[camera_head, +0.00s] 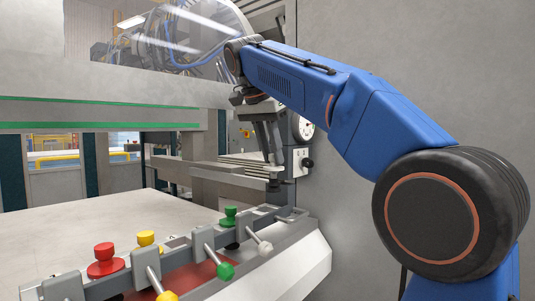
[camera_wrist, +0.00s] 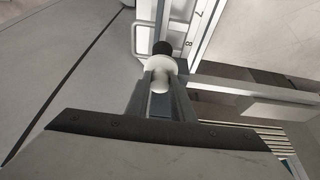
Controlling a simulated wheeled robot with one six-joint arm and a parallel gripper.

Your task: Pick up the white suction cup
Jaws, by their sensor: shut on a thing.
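The white suction cup (camera_wrist: 160,64) is between my gripper's fingertips in the wrist view, with a round white flange just past the tips. A black part (camera_wrist: 161,48) shows beyond the white flange. My gripper (camera_wrist: 162,80) is shut on the white cup. In the head view my gripper (camera_head: 271,158) points down at the far end of the sloped rail (camera_head: 262,221). A dark piece (camera_head: 274,186) shows below the fingers there. I cannot tell whether it touches the rail.
Red (camera_head: 104,262), yellow (camera_head: 147,239) and green (camera_head: 230,214) cups stand along the rail. Clamps with green (camera_head: 225,271), yellow (camera_head: 167,296) and white (camera_head: 265,248) knobs line its front. A grey wall (camera_head: 430,90) stands behind my arm. The pale table (camera_head: 80,235) at left is clear.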

